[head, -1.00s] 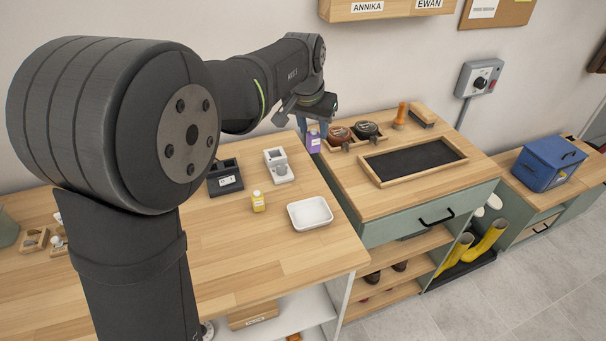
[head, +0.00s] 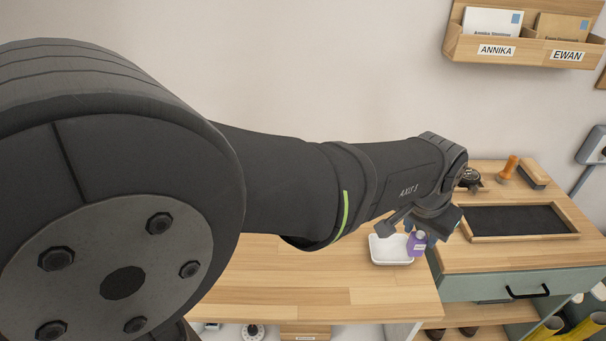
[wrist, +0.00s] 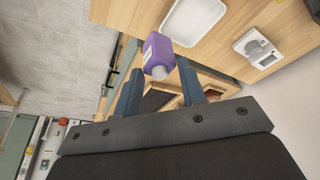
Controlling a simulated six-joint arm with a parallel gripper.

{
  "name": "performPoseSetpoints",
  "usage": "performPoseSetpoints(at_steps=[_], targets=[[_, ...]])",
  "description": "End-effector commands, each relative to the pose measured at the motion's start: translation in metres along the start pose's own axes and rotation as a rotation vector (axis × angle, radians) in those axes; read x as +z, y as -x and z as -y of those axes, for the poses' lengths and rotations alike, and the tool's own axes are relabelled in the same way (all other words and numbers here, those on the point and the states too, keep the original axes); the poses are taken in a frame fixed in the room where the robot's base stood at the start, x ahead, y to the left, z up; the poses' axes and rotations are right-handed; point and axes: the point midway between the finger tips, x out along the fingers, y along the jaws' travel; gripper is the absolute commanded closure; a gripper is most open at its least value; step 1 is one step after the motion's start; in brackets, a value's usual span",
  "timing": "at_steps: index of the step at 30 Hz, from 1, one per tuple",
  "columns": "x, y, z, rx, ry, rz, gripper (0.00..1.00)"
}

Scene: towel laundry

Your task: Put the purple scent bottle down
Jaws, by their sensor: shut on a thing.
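The purple scent bottle (head: 417,245), with a white label and a pale cap, is held by my gripper (head: 420,231) beside the right end of the white tray (head: 379,261). In the wrist view, the bottle (wrist: 158,56) sits between the two blue fingertips of my gripper (wrist: 158,80), its cap toward the gripper. The white tray (wrist: 182,35) lies beside the bottle there. The bottle appears to be above the worktop; I cannot tell its exact height.
The wooden worktop (head: 310,285) is clear in front of the tray. A white device (wrist: 258,50) stands past the tray. To the right is a cabinet top with a dark framed mat (head: 515,220), a stamp (head: 508,167) and a brush (head: 534,175). My arm hides much of the worktop.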

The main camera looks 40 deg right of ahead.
Motion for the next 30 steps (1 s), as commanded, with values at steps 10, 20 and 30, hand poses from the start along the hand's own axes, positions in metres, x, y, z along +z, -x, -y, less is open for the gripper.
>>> performPoseSetpoints(at_steps=[10, 20, 30], targets=[[-0.012, -0.043, 0.057, 0.000, 0.001, 0.002, 0.85], [-0.002, -0.078, 0.060, 0.001, -0.001, 0.003, 0.85], [-0.001, -0.083, 0.060, 0.000, -0.001, -0.001, 0.85]])
